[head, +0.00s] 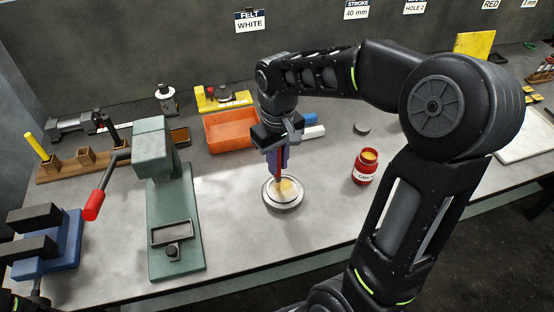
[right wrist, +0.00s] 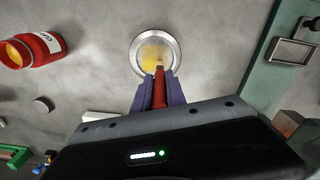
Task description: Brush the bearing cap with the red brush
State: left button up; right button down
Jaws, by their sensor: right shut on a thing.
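The bearing cap (head: 283,196) is a round silvery disc lying on the bench in the middle of the head view. Yellowish grease covers part of its face; the cap also shows in the right wrist view (right wrist: 142,58). My right gripper (head: 277,160) is above the cap, pointing down, its purple fingers shut on the red brush (right wrist: 159,90). The brush tip is over the cap's face, at the grease, and appears to touch it. A red jar (head: 364,168) with yellow grease stands open to the right of the cap. My left gripper is not seen.
A green press (head: 172,220) stands left of the cap. An orange bin (head: 229,130) and a yellow stand (head: 222,97) are behind. A wooden rack (head: 84,160) and a blue vise (head: 48,245) are far left. A small grey disc (head: 362,128) lies behind the jar. The bench in front of the cap is clear.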

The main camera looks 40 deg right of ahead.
jog(key=shift+s+a+f, duration=0.1)
jog(key=shift+s+a, duration=0.1)
jog(key=shift+s, duration=0.6)
jog(key=shift+s+a, duration=0.2)
jog(key=shift+s, duration=0.6)
jog(key=shift+w+d, duration=0.25)
jog(key=shift+w, duration=0.7)
jog(key=shift+w+d, duration=0.2)
jog(key=shift+w, duration=0.7)
jog(key=shift+d, duration=0.1)
jog(key=shift+s+d, duration=0.25)
jog(key=shift+d, duration=0.75)
